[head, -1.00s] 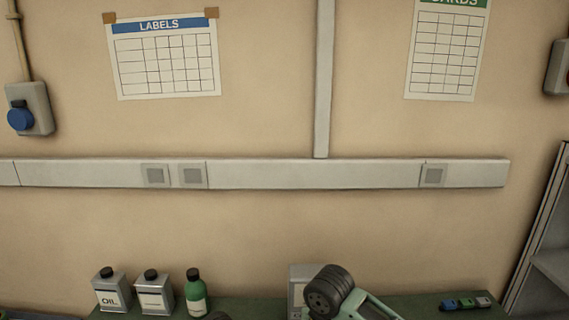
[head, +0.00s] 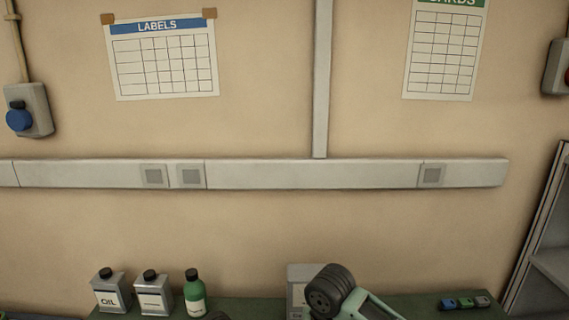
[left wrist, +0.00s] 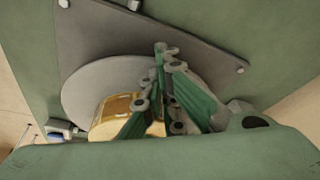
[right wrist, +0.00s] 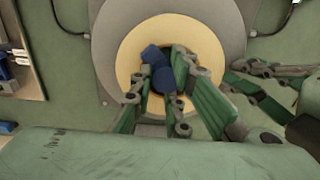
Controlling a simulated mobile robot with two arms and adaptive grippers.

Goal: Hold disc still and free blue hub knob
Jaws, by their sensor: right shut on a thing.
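In the right wrist view a large grey disc (right wrist: 105,52) carries a gold hub ring (right wrist: 133,42) with a blue knob (right wrist: 158,78) at its centre. My right gripper (right wrist: 162,62) is shut on the blue knob, one finger on each side. The disc (left wrist: 82,92) and the gold hub (left wrist: 112,108) also show in the left wrist view. My left gripper (left wrist: 166,58) has its fingertips close together at the disc's rim; whether they touch it is unclear. Its fingers (right wrist: 238,74) also show at the right of the right wrist view. The head view shows neither gripper.
A grey plate (left wrist: 195,45) with bolts lies behind the disc on a green panel (left wrist: 285,50). In the head view, oil cans (head: 112,293), a green bottle (head: 194,294), a black roll (head: 330,290) and small coloured blocks (head: 465,303) stand on a green bench by the wall.

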